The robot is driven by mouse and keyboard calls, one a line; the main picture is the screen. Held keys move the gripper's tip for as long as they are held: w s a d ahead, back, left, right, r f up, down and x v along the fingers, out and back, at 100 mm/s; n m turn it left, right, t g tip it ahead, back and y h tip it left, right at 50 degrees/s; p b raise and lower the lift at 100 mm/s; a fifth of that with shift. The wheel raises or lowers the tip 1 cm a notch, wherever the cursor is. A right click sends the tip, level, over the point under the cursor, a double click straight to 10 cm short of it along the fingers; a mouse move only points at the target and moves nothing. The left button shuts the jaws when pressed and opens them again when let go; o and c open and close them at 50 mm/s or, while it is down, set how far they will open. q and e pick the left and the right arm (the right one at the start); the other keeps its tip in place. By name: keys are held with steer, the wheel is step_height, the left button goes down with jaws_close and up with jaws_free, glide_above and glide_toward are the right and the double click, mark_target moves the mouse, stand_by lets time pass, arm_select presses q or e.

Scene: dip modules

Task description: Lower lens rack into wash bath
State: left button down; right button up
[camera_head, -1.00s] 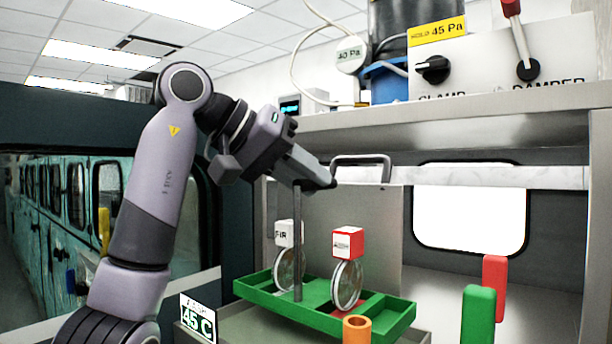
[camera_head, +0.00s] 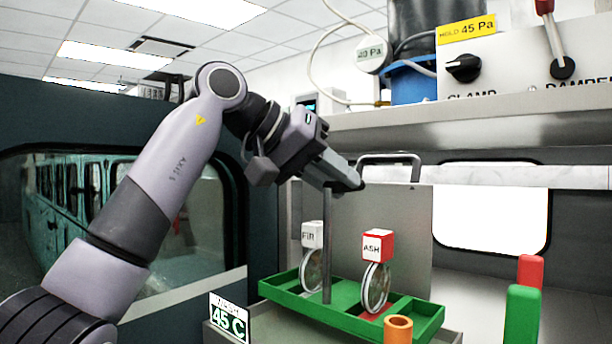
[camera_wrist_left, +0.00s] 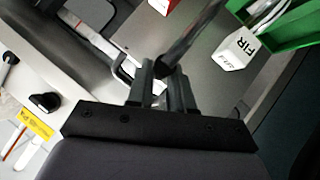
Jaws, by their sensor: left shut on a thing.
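The lens rack is a green tray (camera_head: 290,300) with an upright dark post (camera_head: 327,255). It carries two round lenses, one under a white cube marked FIR (camera_head: 312,236) and one under a red cube marked ASH (camera_head: 378,246). My left gripper (camera_head: 350,184) is shut on the top of the post; its fingers also grip it in the left wrist view (camera_wrist_left: 163,75). The tray looks level above a grey box-like edge (camera_head: 450,338) beside a sign reading 45 C (camera_head: 229,318). The bath's inside is hidden by the tray, and I cannot tell the gap. My right gripper is not in view.
An orange cylinder (camera_head: 398,328) stands at the tray's front. Green (camera_head: 522,315) and red (camera_head: 530,270) upright blocks stand to the right. A shelf (camera_head: 470,125) with clamp and damper controls overhangs the area. A metal handle (camera_head: 390,158) is behind the gripper.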

arm_select(q)
glide_above(335, 296)
steer(key=shift+f, duration=4.15)
steer(key=shift+f+b, duration=1.7)
steer(key=shift+f, duration=0.6)
steer(key=c, duration=1)
jaws_free()
steer(key=shift+f, duration=0.1)
steer(key=shift+f, duration=0.1)
